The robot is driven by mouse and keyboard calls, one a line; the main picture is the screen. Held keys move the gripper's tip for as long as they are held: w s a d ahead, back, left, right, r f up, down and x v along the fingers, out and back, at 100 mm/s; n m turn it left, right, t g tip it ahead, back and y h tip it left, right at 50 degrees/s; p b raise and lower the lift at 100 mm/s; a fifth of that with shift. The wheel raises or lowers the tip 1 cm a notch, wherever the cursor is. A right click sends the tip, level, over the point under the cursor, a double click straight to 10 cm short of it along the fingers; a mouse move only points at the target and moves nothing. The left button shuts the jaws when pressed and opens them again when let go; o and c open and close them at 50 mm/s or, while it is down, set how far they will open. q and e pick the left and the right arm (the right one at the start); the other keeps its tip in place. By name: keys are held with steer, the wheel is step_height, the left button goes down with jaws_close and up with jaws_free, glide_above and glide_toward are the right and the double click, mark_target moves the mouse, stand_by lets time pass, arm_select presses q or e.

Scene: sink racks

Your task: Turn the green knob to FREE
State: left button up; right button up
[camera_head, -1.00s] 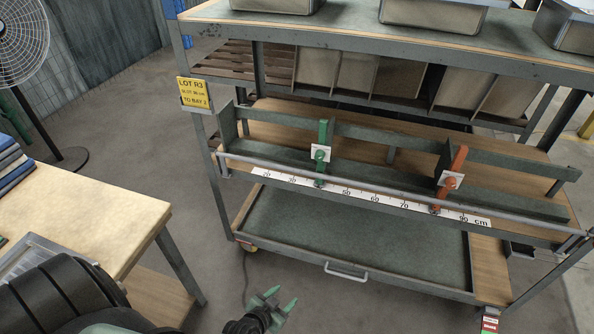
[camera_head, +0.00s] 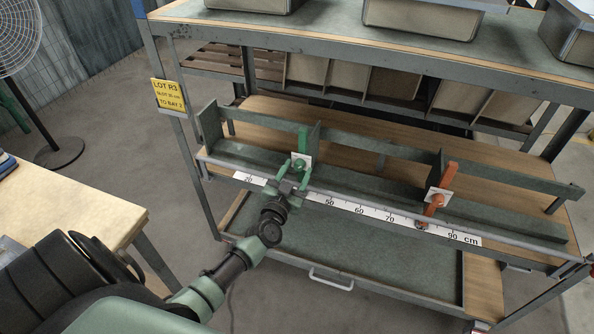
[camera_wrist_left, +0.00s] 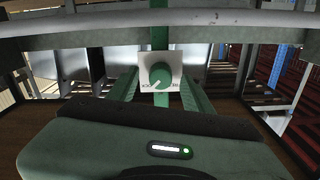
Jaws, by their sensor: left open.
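The green knob (camera_head: 298,163) sits on a white plate on a green upright divider at the rack's front rail. In the left wrist view the knob (camera_wrist_left: 161,75) is in the middle, with a pale mark running toward the lower left. The plate (camera_wrist_left: 174,58) has small dark lettering at its lower left and lower right, too small to read surely. My left gripper (camera_head: 295,172) is open just in front of the knob. Its green fingers stand on either side of the plate in the wrist view, without clearly touching the knob. My right gripper is not in view.
A red-orange divider with a similar knob (camera_head: 437,200) stands farther right. A grey rail (camera_head: 370,208) and a white cm scale (camera_head: 345,207) run along the front. A yellow sign (camera_head: 168,95) hangs on the left post. A table (camera_head: 70,205) stands at the left.

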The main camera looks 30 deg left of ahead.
arm_select(q)
steer(key=shift+w+a, duration=0.1)
steer(key=shift+w, duration=0.15)
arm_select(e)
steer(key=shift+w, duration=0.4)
arm_select(q)
jaws_close()
